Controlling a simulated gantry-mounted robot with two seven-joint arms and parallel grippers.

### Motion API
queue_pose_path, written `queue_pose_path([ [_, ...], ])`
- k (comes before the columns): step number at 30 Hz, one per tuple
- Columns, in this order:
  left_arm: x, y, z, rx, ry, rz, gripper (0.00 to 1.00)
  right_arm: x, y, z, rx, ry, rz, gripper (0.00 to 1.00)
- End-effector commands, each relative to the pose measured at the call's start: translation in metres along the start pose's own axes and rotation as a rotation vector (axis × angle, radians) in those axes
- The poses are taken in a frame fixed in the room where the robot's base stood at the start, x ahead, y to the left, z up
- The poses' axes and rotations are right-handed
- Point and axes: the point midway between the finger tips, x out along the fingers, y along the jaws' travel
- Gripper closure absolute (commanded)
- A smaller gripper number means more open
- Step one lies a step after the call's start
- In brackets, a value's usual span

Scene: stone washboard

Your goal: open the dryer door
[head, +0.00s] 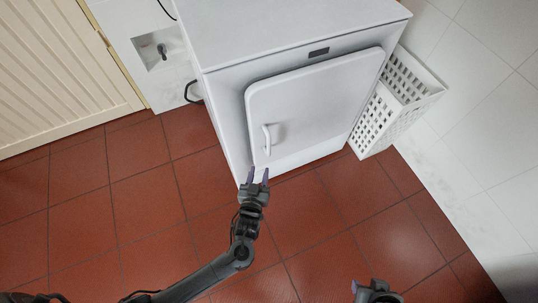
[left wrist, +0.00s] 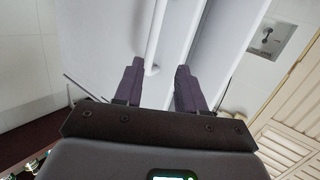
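The white dryer (head: 225,115) stands against the wall with its door (head: 315,100) shut. A white vertical handle (head: 266,139) is at the door's left edge. My left gripper (head: 258,176) is just below the handle in the head view, its purple fingers open. In the left wrist view the handle (left wrist: 154,40) runs down toward the space between the open fingers (left wrist: 160,85), closer to the left finger; I cannot tell whether they touch. My right gripper (head: 376,290) shows only in part at the bottom edge, away from the dryer, and its opening is unclear.
A white perforated basket (head: 395,105) stands close against the dryer's right side. A wall box with a tap (head: 160,50) and a cream slatted door (head: 60,70) are at the left. The red tiled floor (head: 140,210) in front of the dryer is clear.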

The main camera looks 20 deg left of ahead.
Motion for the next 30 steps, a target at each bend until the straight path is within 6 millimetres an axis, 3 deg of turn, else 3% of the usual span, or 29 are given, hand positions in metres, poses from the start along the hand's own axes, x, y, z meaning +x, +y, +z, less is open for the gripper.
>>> queue_pose_path([
  [1, 0.009, 0.004, 0.011, 0.018, 0.044, 0.004, 0.60, 0.016, 0.000, 0.005, 0.000, 0.001, 0.000, 0.57],
  [3, 0.015, 0.007, 0.013, 0.037, 0.089, 0.007, 0.60, 0.023, -0.001, 0.007, 0.000, 0.001, 0.000, 0.57],
  [11, 0.033, 0.013, 0.010, 0.063, 0.155, 0.012, 0.60, 0.032, 0.000, 0.009, -0.003, 0.005, 0.003, 0.57],
  [24, 0.099, 0.013, 0.001, 0.063, 0.154, 0.012, 0.60, 0.059, 0.001, 0.018, -0.010, 0.004, 0.009, 0.57],
  [30, 0.120, 0.014, -0.003, 0.063, 0.153, 0.012, 0.60, 0.067, 0.000, 0.021, -0.007, 0.004, 0.006, 0.57],
])
